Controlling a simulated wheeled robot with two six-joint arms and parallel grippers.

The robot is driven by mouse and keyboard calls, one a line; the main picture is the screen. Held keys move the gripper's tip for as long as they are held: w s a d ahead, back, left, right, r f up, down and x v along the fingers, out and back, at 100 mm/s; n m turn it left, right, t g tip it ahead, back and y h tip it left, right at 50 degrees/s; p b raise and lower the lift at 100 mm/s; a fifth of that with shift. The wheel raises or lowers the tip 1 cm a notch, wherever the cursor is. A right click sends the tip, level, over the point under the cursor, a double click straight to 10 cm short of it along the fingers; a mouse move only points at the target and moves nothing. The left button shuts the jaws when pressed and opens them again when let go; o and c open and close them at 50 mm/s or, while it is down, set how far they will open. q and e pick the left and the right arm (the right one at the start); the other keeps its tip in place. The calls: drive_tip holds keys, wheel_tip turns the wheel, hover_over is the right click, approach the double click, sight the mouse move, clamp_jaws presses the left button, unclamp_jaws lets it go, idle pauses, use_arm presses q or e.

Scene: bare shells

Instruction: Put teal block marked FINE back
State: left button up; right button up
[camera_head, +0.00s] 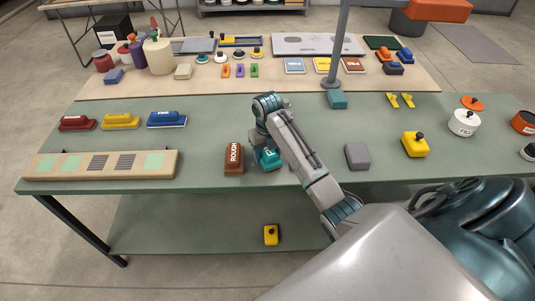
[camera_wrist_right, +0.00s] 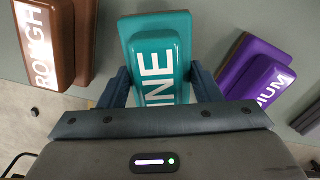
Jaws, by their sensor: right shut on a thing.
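The teal block marked FINE (camera_head: 269,158) is between the fingers of my right gripper (camera_wrist_right: 159,80), which is shut on it. In the right wrist view the teal block (camera_wrist_right: 157,48) shows its white letters, partly cut off by the gripper. Whether it touches the table top is not clear. The brown block marked ROUGH (camera_head: 234,156) lies just left of it; it also shows in the right wrist view (camera_wrist_right: 52,45). A purple block (camera_wrist_right: 258,72), its label partly readable as MEDIUM, lies to the right and is hidden by my arm in the head view. My left gripper is not in view.
A long wooden board (camera_head: 40,166) with teal and grey patches lies at the left front edge. A grey block (camera_head: 357,155) and a yellow block with a black knob (camera_head: 414,145) stand to the right. Another teal block (camera_head: 337,99) sits by the pole.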

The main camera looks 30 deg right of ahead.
drive_tip(key=shift+f, duration=0.7)
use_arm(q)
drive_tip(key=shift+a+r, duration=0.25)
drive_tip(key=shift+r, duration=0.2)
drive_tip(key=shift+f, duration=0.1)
use_arm(e)
drive_tip(key=shift+f, duration=0.25)
drive_tip(key=o, duration=0.9)
drive_tip(key=shift+r, duration=0.1)
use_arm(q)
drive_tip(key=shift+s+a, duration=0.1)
use_arm(e)
drive_tip(key=shift+o, duration=0.2)
